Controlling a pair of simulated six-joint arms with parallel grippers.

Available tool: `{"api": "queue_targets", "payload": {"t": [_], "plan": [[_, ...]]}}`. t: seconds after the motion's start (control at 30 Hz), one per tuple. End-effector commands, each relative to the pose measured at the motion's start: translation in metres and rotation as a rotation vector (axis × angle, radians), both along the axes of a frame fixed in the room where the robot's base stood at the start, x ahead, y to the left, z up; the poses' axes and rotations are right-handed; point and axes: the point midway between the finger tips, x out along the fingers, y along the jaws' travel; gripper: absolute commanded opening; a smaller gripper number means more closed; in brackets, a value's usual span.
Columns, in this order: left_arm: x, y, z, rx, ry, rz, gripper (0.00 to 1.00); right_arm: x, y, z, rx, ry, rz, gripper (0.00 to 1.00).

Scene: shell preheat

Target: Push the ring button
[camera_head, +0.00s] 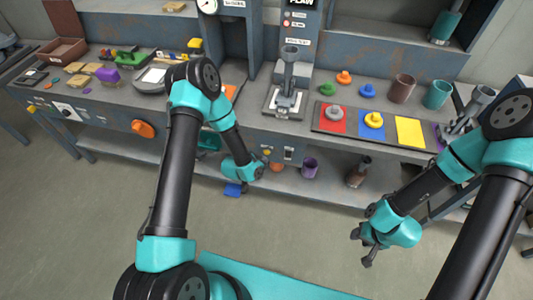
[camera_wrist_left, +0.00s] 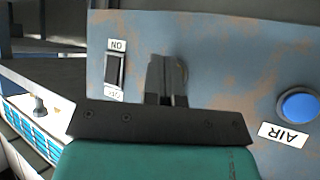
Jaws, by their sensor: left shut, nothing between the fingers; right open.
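My left gripper (camera_head: 256,172) is shut and empty in front of the lower front of the grey bench, below its top edge. In the left wrist view its closed fingers (camera_wrist_left: 167,80) point at a worn blue-grey panel (camera_wrist_left: 220,50). On that panel, a blue round button (camera_wrist_left: 298,105) with an upside-down "AIR" label is right of the fingers, and a dark rocker switch (camera_wrist_left: 114,70) marked ON is left of them. I cannot make out a label reading ring. My right gripper (camera_head: 362,248) is open and empty, in front of the bench at right.
The bench top (camera_head: 240,120) holds a press-like stand (camera_head: 288,90), red, blue and yellow pads with a yellow pad (camera_head: 410,132), and cups (camera_head: 402,88). An orange knob (camera_head: 143,129) sticks out of the bench front. Floor (camera_head: 80,220) in front is clear.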

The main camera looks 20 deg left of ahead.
Motion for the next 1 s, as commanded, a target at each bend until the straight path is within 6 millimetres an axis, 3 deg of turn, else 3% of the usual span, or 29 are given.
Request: {"api": "queue_targets", "payload": {"t": [0.6, 1.0], "plan": [[-0.045, -0.002, 0.000, 0.000, 0.001, 0.000, 0.00, 0.000, 0.000, 0.000, 0.000, 0.000, 0.000, 0.43], [-0.047, -0.002, 0.000, 0.000, 0.001, 0.000, 0.00, 0.000, 0.000, 0.000, 0.000, 0.000, 0.000, 0.43]]}}
